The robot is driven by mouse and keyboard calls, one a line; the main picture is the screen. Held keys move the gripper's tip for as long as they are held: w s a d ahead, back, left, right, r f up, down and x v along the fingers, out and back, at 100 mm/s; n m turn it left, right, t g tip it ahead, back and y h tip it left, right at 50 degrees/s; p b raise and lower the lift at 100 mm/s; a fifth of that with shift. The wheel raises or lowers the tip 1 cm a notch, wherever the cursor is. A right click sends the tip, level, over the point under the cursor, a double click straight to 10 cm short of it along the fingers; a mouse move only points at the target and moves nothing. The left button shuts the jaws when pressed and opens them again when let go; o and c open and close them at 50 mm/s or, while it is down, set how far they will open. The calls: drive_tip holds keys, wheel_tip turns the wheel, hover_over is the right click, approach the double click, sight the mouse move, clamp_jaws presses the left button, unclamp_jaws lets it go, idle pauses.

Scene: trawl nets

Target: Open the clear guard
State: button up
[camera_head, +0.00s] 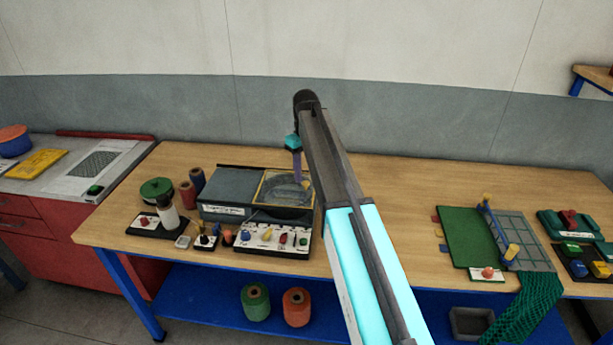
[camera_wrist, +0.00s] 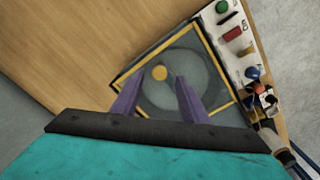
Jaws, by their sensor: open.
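The clear guard (camera_head: 270,190) is a see-through panel with a yellow frame. It lies over the right part of a grey machine (camera_head: 234,188) on the wooden bench and looks closed. In the wrist view the guard (camera_wrist: 204,54) shows a dark round shape beneath it and a yellow round knob (camera_wrist: 159,73). My gripper (camera_head: 298,170) hangs above the guard, its purple fingers pointing down. In the wrist view my gripper (camera_wrist: 155,95) is open, with the knob just beyond and between the fingertips. I cannot tell whether the fingers touch the guard.
A white panel with several coloured controls (camera_head: 271,239) runs along the machine's front. A bottle (camera_head: 167,211) and spools (camera_head: 187,194) stand to the left. A green mat (camera_head: 466,237) and netting lie to the right. The bench between is clear.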

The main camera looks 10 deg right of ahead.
sight(306, 182)
drive_tip(key=shift+f+p, duration=0.4)
drive_tip(key=shift+f, duration=1.15)
clamp_jaws()
